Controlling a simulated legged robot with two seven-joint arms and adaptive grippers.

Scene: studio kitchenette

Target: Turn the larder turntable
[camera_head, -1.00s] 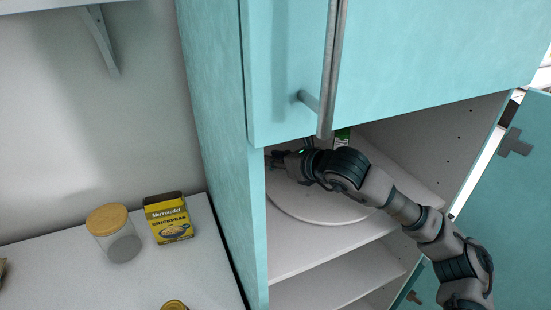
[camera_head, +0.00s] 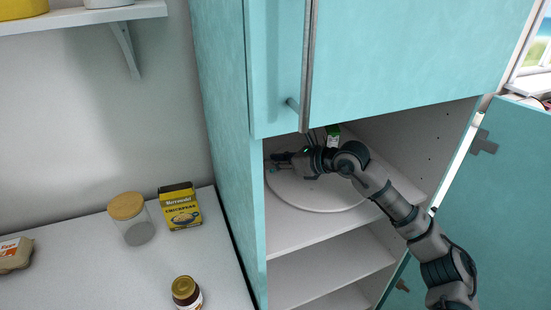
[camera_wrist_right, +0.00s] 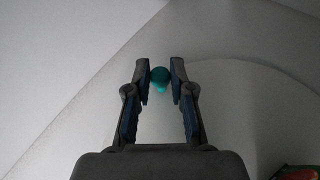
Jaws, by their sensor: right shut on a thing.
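The larder turntable (camera_head: 310,196) is a flat white disc on a shelf inside the teal cupboard. A small teal knob (camera_wrist_right: 159,76) shows between my fingertips in the right wrist view, near the disc's edge. My right gripper (camera_head: 274,160) reaches into the cupboard at the disc's left side, by the left wall. In the right wrist view, my right gripper (camera_wrist_right: 160,72) is shut on the knob. In the head view the knob is too small and covered to make out. My left gripper is not in view.
A green carton (camera_head: 333,131) stands behind my right wrist, partly hidden. The upper door (camera_head: 400,60) hangs above my arm, with a long metal handle (camera_head: 307,70). An open lower door (camera_head: 500,190) is at right. The counter holds a jar (camera_head: 135,230), chickpea box (camera_head: 181,208) and brown jar (camera_head: 186,291).

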